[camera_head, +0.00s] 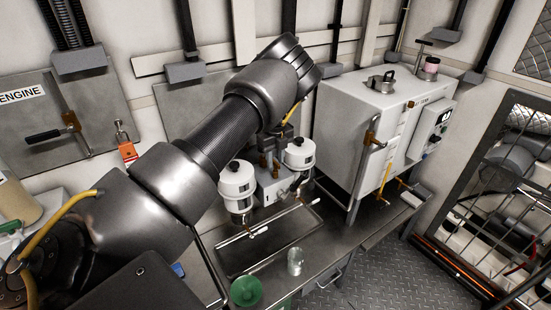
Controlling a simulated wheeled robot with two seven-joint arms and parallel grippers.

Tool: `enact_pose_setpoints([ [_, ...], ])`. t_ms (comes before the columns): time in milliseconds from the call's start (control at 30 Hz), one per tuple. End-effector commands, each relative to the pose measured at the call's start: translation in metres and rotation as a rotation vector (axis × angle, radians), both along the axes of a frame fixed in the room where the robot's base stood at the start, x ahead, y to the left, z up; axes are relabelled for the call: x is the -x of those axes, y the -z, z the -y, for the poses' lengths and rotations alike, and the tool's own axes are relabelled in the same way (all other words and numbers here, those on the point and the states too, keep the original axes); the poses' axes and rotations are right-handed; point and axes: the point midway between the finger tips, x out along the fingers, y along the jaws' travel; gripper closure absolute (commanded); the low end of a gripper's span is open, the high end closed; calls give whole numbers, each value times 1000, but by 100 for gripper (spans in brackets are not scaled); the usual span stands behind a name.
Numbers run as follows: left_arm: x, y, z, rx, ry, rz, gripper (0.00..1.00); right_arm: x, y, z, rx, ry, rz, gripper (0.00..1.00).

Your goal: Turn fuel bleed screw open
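I cannot pick out the bleed screw itself. My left arm reaches in from the left and its wrist bends down above and behind the canisters. Dark parts that look like my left gripper (269,160) show low between the canisters, partly hidden by the forearm. I cannot tell whether its fingers are open or touching anything. My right gripper is not in view.
A white cabinet (350,125) with brass-coloured latches stands to the right. A shallow metal tray (285,232) lies before the canisters, with a clear jar (295,262) and a green container (246,291) nearer me. An engine panel with a red padlock (127,151) is at left.

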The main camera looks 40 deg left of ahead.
Motion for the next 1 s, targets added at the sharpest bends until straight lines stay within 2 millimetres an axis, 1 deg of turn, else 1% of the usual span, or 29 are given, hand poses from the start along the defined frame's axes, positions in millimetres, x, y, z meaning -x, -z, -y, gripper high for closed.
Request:
enact_pose_setpoints([
  [67,0,-3,0,0,0,1,69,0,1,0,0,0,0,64],
  [167,-1,-14,0,0,0,2,69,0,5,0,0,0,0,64],
  [267,0,-32,0,0,-1,3,69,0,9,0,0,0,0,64],
  [400,-1,-62,0,-1,-1,5,69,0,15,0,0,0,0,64],
  [600,0,-94,-1,0,-1,3,69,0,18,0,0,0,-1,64],
  [700,0,-103,-1,0,-1,2,69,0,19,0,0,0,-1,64],
  [800,0,-107,-1,-1,-1,1,69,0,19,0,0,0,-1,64],
  [1000,0,-108,-1,0,-1,0,69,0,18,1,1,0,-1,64],
])
